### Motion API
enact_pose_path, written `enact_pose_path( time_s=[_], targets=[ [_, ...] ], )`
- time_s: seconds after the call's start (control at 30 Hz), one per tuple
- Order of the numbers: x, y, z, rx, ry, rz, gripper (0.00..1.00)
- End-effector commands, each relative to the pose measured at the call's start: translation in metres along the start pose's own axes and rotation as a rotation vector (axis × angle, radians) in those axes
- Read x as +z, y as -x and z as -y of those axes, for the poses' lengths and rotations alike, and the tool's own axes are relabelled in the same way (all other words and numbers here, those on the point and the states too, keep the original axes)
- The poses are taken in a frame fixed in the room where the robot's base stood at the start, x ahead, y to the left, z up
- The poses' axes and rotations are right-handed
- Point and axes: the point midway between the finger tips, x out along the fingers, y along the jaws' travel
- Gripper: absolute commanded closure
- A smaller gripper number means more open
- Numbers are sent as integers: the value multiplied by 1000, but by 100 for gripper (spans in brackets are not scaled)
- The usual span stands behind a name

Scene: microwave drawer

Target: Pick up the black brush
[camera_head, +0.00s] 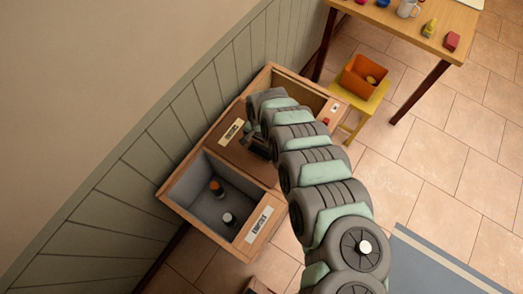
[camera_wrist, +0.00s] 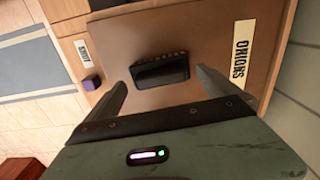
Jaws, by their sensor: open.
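The black brush (camera_wrist: 161,71) lies on a flat brown surface (camera_wrist: 190,38) in the wrist view, with a row of bristles along its far edge. My gripper (camera_wrist: 160,80) is open, with one finger to the left of the brush and one to the right. Nothing is held, and the fingers appear apart from the brush. In the head view my gripper (camera_head: 259,148) is over the brown middle section of the wooden drawer unit (camera_head: 192,214), and I cannot make out the brush there.
An "ONIONS" label (camera_wrist: 241,48) lies right of the brush, and a small purple block (camera_wrist: 91,82) lies to its left. A grey open compartment (camera_head: 196,181) holds an orange-topped item and a white-topped one. A yellow stool (camera_head: 358,98) carries an orange bin (camera_head: 352,79). A wall borders the unit.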

Motion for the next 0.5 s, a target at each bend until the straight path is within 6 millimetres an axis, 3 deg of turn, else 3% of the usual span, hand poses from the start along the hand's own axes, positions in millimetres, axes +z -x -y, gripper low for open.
enact_pose_path(
  time_s=[0.2, 0.5],
  targets=[
    [1, -22, 0, 0, 0, 2, 0],
    [1, -24, 0, 1, 1, 0, 1]
  ],
)
